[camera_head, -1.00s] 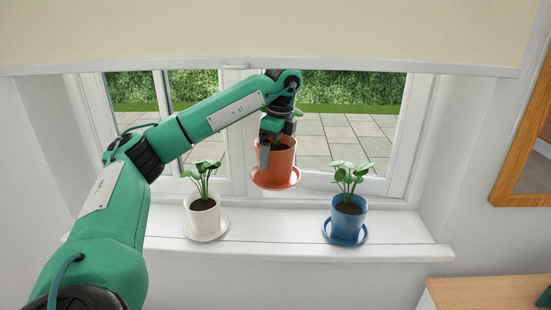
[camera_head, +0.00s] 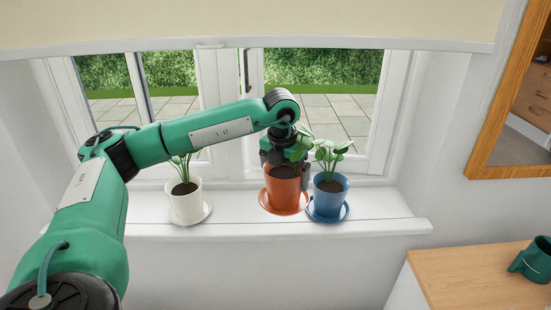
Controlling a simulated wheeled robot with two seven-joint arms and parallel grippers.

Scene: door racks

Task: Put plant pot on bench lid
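A terracotta-orange plant pot (camera_head: 283,191) with a green plant and a matching saucer is held upright by my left gripper (camera_head: 285,168). The gripper reaches down over the pot, and a finger shows at its rim. The other finger is mostly hidden by leaves. The pot stands out in front of the window, just left of a blue pot (camera_head: 329,193); I cannot tell whether its saucer touches the sill. A wooden top (camera_head: 470,278) at the lower right may be the bench lid. My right gripper is not in view.
A white potted plant (camera_head: 186,202) stands on the white windowsill (camera_head: 245,228) at the left. A teal mug-like object (camera_head: 535,262) sits on the wooden top at the far right. A wood-framed mirror (camera_head: 490,130) hangs on the right wall. The wooden top's left part is clear.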

